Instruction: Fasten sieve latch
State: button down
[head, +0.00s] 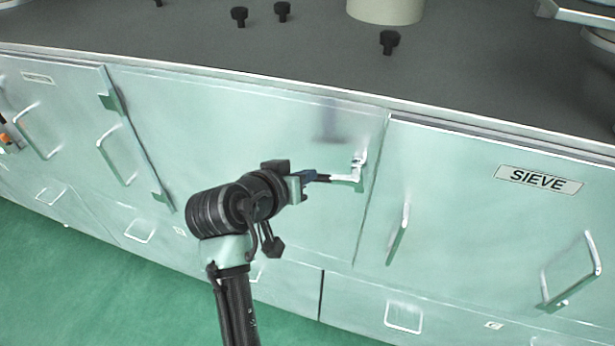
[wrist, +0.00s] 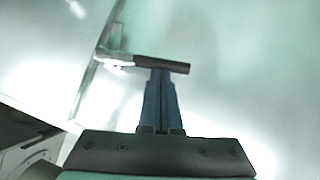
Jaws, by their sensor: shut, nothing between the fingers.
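A silver lever latch (head: 357,168) is mounted on the pale green cabinet door left of the one with the SIEVE label (head: 538,180), close to the gap between them. Its arm lies roughly level and points left, ending in a black grip. In the wrist view the latch's metal base (wrist: 116,60) is at the door gap and the black grip (wrist: 162,64) reaches right. My gripper (head: 308,176) is at the grip's free end in the head view. In the wrist view its blue fingers (wrist: 160,74) are shut and empty, with tips against or just short of the grip; contact cannot be told.
A grey worktop (head: 300,55) with black knobs (head: 389,41) and a pale cylinder (head: 385,8) runs above the doors. Bar handles (head: 398,235) stick out from neighbouring doors. The green floor (head: 120,300) in front is clear.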

jog(key=s+d+f+n+t+h+b, duration=0.1)
jog(key=d+f+n+h+b, duration=0.4)
jog(key=f+n+h+b, duration=0.3)
jog(key=n+b, duration=0.1)
jog(key=b, duration=0.1)
jog(key=shift+s+f+n+h+b, duration=0.3)
jog(key=shift+f+n+h+b, duration=0.05)
jog(key=shift+f+n+h, duration=0.05)
dwell(0.4)
dwell(0.5)
